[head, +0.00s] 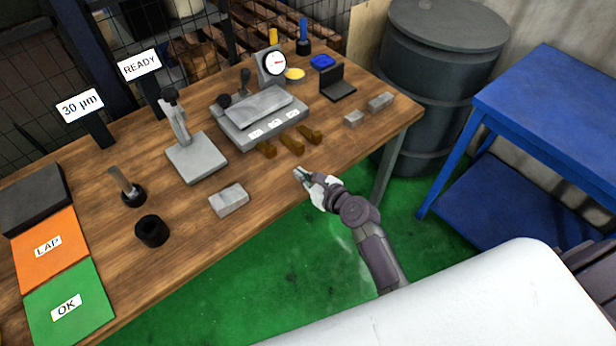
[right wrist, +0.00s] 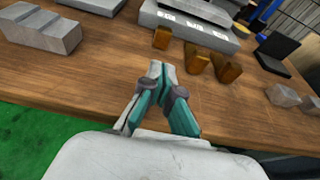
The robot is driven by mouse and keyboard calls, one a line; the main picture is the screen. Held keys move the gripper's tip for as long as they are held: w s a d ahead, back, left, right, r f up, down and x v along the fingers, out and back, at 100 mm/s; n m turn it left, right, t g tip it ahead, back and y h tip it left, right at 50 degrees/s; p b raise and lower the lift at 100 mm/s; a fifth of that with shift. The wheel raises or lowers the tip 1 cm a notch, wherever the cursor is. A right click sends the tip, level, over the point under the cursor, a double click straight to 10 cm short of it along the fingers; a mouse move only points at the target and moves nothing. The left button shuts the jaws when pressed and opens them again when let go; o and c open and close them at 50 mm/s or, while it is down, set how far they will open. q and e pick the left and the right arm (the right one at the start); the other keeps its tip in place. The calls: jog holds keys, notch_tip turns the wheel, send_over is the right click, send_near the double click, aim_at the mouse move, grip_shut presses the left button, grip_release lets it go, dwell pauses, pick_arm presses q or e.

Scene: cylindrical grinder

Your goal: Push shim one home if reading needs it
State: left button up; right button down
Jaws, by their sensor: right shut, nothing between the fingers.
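Several small brown shims stand in a row at the front edge of the grey block fixture (head: 236,132) with white labels. The leftmost shim (head: 266,150) also shows in the right wrist view (right wrist: 162,38). The middle shim (head: 292,145) and the right shim (head: 310,134) appear to stick out further toward me. A dial gauge (head: 275,63) stands behind the fixture; its reading is too small to tell. A sign (head: 80,106) reads "30 µm". My right gripper (head: 298,174) is shut and empty near the table's front edge, apart from the shims. My left gripper is out of view.
On the wooden table (head: 180,225) are a grey stand (head: 196,158), a grey block (head: 229,200), a black ring (head: 152,231), and orange LAP (head: 35,262) and green OK (head: 85,288) mats. A READY sign (head: 139,65) stands behind. A drum (head: 440,70) and blue table (head: 555,100) are right.

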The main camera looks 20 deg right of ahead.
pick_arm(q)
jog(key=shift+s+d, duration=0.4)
pick_arm(e)
jog(key=shift+v, duration=1.15)
jog(key=shift+d, duration=0.1)
